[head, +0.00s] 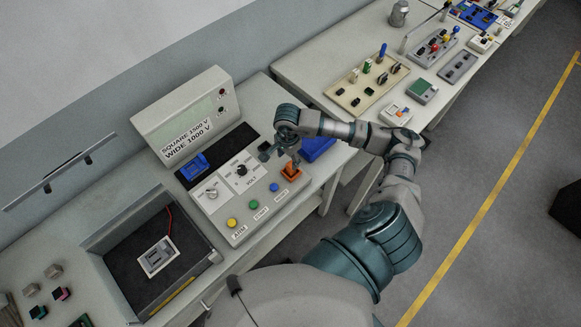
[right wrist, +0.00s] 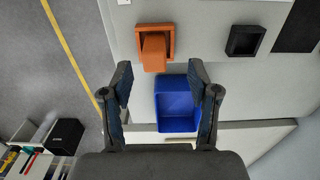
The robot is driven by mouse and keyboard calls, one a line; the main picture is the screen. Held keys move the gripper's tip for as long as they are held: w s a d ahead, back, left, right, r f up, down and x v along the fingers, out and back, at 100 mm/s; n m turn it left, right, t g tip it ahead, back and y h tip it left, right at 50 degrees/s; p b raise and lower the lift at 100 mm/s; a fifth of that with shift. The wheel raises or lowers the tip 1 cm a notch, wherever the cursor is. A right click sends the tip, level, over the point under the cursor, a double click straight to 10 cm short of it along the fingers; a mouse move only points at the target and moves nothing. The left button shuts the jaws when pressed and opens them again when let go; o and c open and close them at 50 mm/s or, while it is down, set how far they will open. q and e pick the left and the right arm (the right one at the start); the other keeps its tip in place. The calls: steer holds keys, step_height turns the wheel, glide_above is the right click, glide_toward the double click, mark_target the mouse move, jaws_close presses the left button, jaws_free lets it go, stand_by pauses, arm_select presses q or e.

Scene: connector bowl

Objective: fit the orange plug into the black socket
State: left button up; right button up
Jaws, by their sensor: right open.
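The orange plug (right wrist: 154,50) is a block standing in a square orange frame on the grey panel, in the upper middle of the right wrist view. It also shows in the head view (head: 291,173), just below my right gripper (head: 281,154). In the right wrist view, my right gripper (right wrist: 160,70) is open and empty, with its fingertips either side of a gap in line with the plug, apart from it. The black socket (right wrist: 245,41) is a square dark frame to the right of the plug. In the head view my gripper makes it hard to tell apart. My left gripper is out of view.
A blue bin (right wrist: 177,104) stands beside the plug, showing between my fingers. The panel has knobs and a yellow, a green and a blue button (head: 274,187). A display box (head: 187,116) stands behind; an open dark tray (head: 150,250) is at left.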

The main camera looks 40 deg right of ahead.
mark_target(290, 164)
steer(key=shift+s+a+f, duration=0.1)
steer(key=shift+f, duration=0.2)
steer(key=f+p, duration=0.1)
steer(key=f, duration=0.1)
steer(key=d+f, duration=0.1)
steer(key=f, duration=0.1)
steer(key=shift+s+d+f+p, duration=0.1)
steer(key=shift+s+f+p, duration=0.1)
steer(key=shift+f+p, duration=0.15)
steer(key=shift+d+f, duration=0.2)
steer(key=shift+d, duration=0.1)
steer(key=shift+a+r, duration=0.15)
steer(key=shift+a, duration=0.4)
jaws_close()
steer(key=shift+a, duration=0.1)
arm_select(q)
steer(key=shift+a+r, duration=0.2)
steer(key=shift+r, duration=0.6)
arm_select(e)
steer(key=shift+r, duration=0.1)
